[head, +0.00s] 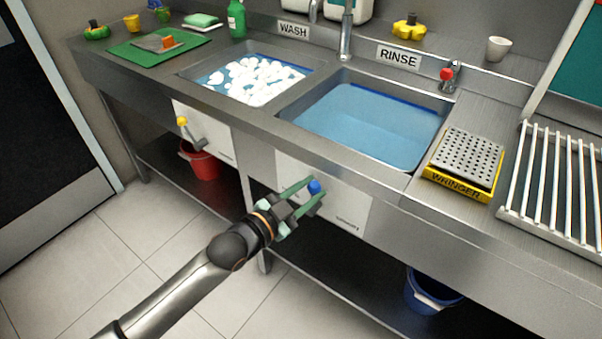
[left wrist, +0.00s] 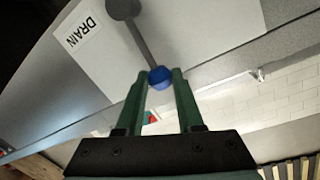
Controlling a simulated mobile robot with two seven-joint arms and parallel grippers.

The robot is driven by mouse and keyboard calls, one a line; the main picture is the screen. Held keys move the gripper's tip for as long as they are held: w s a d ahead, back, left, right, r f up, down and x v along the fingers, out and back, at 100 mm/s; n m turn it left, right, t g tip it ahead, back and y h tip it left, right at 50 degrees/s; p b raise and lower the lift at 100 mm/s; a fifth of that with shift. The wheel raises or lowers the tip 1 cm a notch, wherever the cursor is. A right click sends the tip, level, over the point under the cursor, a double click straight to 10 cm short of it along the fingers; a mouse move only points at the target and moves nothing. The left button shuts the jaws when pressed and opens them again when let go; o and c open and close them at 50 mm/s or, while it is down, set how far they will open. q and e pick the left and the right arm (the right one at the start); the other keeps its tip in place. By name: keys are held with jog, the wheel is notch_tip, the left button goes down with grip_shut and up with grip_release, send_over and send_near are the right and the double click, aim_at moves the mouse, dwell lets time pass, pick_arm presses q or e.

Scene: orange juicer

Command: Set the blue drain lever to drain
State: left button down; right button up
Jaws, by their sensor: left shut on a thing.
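The blue drain lever has a round blue knob (head: 314,187) in front of a white panel (head: 347,208) under the rinse sink. In the left wrist view its grey arm (left wrist: 140,38) runs from a dark pivot at the top down to the blue knob (left wrist: 160,78). A DRAIN label (left wrist: 83,36) is on the panel left of the lever arm, and the lever does not point at it. My left gripper (head: 306,190) has its green fingers shut on the blue knob, one on each side. My right gripper is in neither view.
A yellow-knobbed lever (head: 187,130) is at the left. A red bucket (head: 200,165) and a blue bucket (head: 430,295) stand below the counter.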

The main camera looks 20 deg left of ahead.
pick_arm(q)
jog(key=shift+s+d+r+m+p, duration=0.15)
jog(key=shift+d+r+m+p, duration=0.1)
jog(key=shift+d+m+p, duration=0.15)
jog(key=shift+s+d+f+m, duration=0.1)
jog(key=shift+d+f+m, duration=0.05)
jog(key=shift+d+m, duration=0.2)
jog(key=shift+s+d+f+m+p, duration=0.1)
jog(key=shift+d+m+p, duration=0.1)
jog(key=shift+m+p, duration=0.3)
jog(key=shift+s+d+f+m+y+p, duration=0.15)
jog(key=shift+d+f+m+y+p, duration=0.05)
jog(key=shift+d+m+y+p, duration=0.2)
jog(key=shift+s+d+f+m, duration=0.15)
jog(key=shift+d+f+m, duration=0.25)
jog(key=shift+m, duration=0.25)
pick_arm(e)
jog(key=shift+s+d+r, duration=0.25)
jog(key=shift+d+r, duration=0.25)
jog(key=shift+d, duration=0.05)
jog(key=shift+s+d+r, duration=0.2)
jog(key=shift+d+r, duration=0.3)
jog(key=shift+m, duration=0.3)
pick_arm(q)
jog(key=c, duration=0.5)
grip_release()
jog(key=shift+s, duration=0.1)
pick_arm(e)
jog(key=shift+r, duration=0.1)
